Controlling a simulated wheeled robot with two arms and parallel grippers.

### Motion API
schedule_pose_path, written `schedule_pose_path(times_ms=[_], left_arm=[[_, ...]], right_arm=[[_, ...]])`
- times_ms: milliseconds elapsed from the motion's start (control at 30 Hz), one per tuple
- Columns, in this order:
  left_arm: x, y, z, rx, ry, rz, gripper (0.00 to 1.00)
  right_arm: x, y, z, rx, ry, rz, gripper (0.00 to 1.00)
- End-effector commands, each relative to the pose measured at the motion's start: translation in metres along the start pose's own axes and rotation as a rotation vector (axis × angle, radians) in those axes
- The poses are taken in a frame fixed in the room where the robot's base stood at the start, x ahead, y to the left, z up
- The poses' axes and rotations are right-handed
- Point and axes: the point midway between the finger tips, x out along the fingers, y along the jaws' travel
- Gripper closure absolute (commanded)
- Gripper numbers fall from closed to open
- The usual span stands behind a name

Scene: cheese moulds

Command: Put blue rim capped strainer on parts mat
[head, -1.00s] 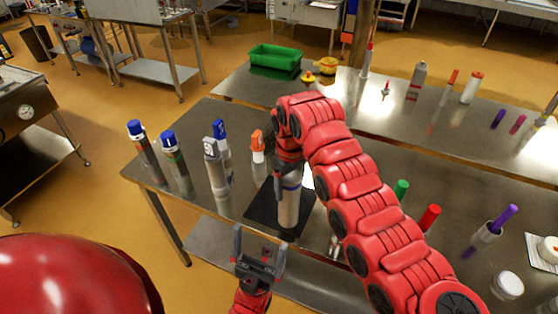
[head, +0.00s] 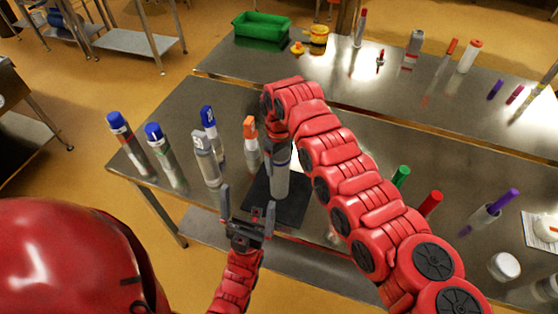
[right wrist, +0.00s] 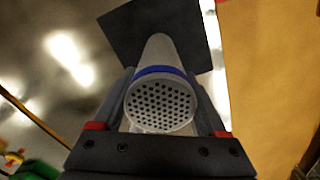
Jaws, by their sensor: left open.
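The blue rim strainer (head: 281,180) is a pale grey cylinder, upright over the black parts mat (head: 290,214) in the head view. My right gripper (head: 277,152) is shut around its upper part. In the right wrist view its perforated round end (right wrist: 160,105) and blue rim (right wrist: 160,71) sit between the two fingers, and the mat (right wrist: 125,35) lies behind its far end. I cannot tell whether its lower end touches the mat. My left gripper (head: 248,218) is open and empty, in front of the mat near the table's front edge.
Several capped tubes stand left of the mat, including a grey-capped one (head: 207,160) and an orange-capped one (head: 251,145). Green (head: 401,176) and red (head: 430,204) tubes stand at right, behind my right arm. A back table holds a green bin (head: 262,26).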

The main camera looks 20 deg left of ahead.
Motion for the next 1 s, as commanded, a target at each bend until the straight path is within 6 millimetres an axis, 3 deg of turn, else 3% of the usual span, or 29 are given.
schedule_pose_path(times_ms=[33, 100, 133, 467, 567, 800, 1000], left_arm=[[0.0, 0.0, 0.0, 0.0, 0.0, 0.0, 0.0], [0.0, 0.0, 0.0, 0.0, 0.0, 0.0, 0.0], [0.0, 0.0, 0.0, 0.0, 0.0, 0.0, 0.0], [-0.004, 0.0, 0.001, 0.0, 0.0, 0.0, 0.0], [-0.015, 0.001, 0.002, 0.0, 0.0, 0.0, 0.0], [-0.043, 0.002, 0.007, 0.0, 0.0, 0.0, 0.0], [-0.05, 0.003, 0.008, 0.0, 0.0, 0.0, 0.0]], right_arm=[[0.0, 0.0, 0.0, 0.0, 0.0, 0.0, 0.14], [0.0, 0.0, 0.0, 0.0, 0.0, 0.0, 0.02], [0.0, 0.0, 0.0, 0.0, 0.0, 0.0, 0.0], [-0.005, 0.001, 0.0, 0.001, 0.001, 0.001, 0.0], [-0.018, 0.001, -0.002, 0.0, 0.006, 0.003, 0.0], [-0.074, 0.001, -0.001, 0.0, 0.004, 0.006, 0.0], [-0.106, 0.0, -0.001, -0.001, 0.001, 0.004, 0.0]])
